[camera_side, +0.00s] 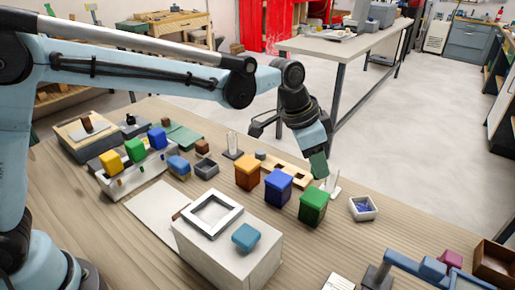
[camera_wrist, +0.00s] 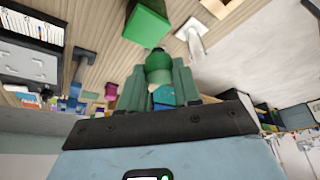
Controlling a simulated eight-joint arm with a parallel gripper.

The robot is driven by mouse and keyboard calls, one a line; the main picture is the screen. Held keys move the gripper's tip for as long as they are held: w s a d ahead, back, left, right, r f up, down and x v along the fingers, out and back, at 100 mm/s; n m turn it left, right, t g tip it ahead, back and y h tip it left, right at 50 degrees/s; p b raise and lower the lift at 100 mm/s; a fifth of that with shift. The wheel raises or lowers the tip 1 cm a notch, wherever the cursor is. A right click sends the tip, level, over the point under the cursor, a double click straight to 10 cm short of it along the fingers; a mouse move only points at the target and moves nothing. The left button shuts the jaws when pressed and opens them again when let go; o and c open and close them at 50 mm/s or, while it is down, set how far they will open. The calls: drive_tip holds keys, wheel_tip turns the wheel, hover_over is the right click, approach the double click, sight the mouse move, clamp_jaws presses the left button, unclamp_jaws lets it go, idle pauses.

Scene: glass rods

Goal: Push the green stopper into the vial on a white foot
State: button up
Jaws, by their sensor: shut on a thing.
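My gripper (camera_side: 319,168) hangs over the right part of the table, pointing down, just behind the green box. In the wrist view my gripper (camera_wrist: 160,76) is shut on the green stopper (camera_wrist: 157,60), which shows between the two dark green fingers. In the side view the stopper cannot be told from the fingers. The clear vial (camera_side: 335,180) stands upright just right of the fingertips, partly hidden by them. In the wrist view the vial (camera_wrist: 196,46) and its white foot (camera_wrist: 188,29) lie up and right of the stopper, apart from it in the picture.
The green box (camera_side: 313,207) stands close in front of my gripper, with a blue box (camera_side: 278,188) and an orange box (camera_side: 247,173) to its left. A white tray (camera_side: 371,214) with blue pieces is to the right. Another glass (camera_side: 232,146) on a dark foot stands further left.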

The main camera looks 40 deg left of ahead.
drive_tip(key=shift+w, duration=0.1)
approach(339, 170)
drive_tip(key=w+d+r, duration=0.1)
drive_tip(key=shift+w+d+f, duration=0.1)
drive_tip(key=shift+w+f, duration=0.05)
drive_tip(key=shift+f, duration=1.25)
drive_tip(key=shift+w+f, duration=0.1)
drive_tip(key=shift+f, duration=1.3)
drive_tip(key=shift+f, duration=0.6)
drive_tip(key=o, duration=0.7)
drive_tip(key=shift+v, duration=5.5)
